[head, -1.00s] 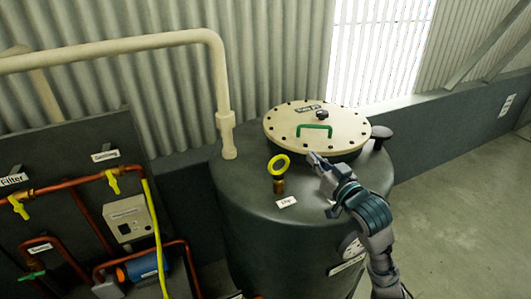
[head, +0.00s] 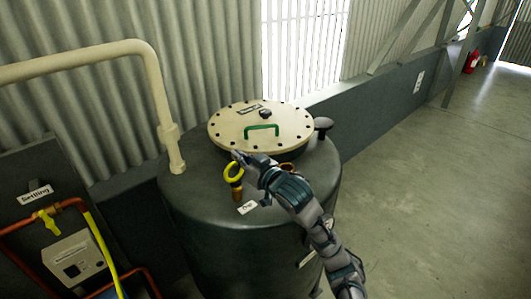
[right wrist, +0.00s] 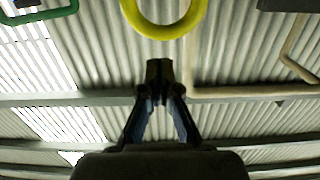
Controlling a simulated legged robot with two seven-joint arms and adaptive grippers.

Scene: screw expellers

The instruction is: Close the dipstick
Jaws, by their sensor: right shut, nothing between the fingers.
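The dipstick has a yellow ring handle (head: 234,172) above a brass fitting (head: 237,192) on top of the dark tank (head: 205,235). My right gripper (head: 238,156) is shut and empty, its tips at the upper edge of the ring in the head view. In the right wrist view the yellow ring (right wrist: 165,31) crosses the top edge, partly cut off, beyond the shut fingertips (right wrist: 159,68). The fingers are not around it; I cannot tell whether they touch it. My left gripper is not in view.
Behind the ring lies a cream bolted lid (head: 228,125) with a green handle (head: 262,127). A copper-coloured opening (head: 288,167) and a dark knob (head: 323,123) stand to the right. A cream pipe (head: 160,90) rises at left. The floor at right is clear.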

